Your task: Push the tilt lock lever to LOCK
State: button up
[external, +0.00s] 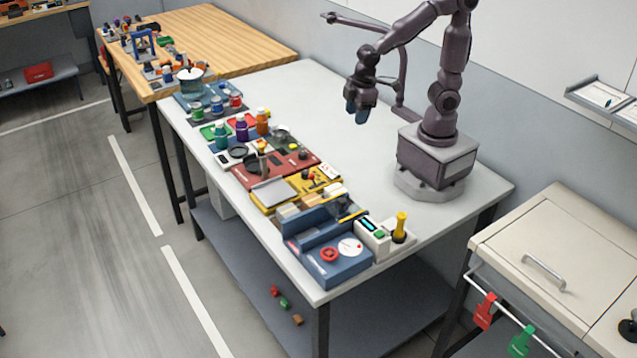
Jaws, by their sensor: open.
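My gripper (357,116) hangs above the back part of the white table (440,215), fingers pointing down. It is open and empty, well apart from the row of devices. No LOCK marking is readable at this size, so I cannot tell for sure which part is the tilt lock lever. A blue machine (328,262) at the near end carries a red handwheel (329,254) and a white dial (350,246). A yellow panel (303,187) behind it has a small red-topped knob. A yellow upright handle (400,224) stands on a black base at the right.
A white box with a green button (379,234) sits beside the blue machine. A red panel (272,170), jars and a pot (190,80) line the table's left edge. The table's middle is clear. A beige cabinet (560,265) stands at the right.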

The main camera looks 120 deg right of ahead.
jog(key=g+y, duration=0.1)
jog(key=g, duration=0.1)
send_over(313, 180)
jog(key=s+a, duration=0.1)
jog(key=s, duration=0.3)
notch_tip(313, 180, down, 9)
jog(key=w+d+n+t, duration=0.1)
jog(key=w+n, duration=0.1)
jog(key=w, duration=0.3)
jog(key=f, duration=1.3)
jog(key=shift+s+d+f, duration=0.2)
jog(key=shift+s, duration=0.15)
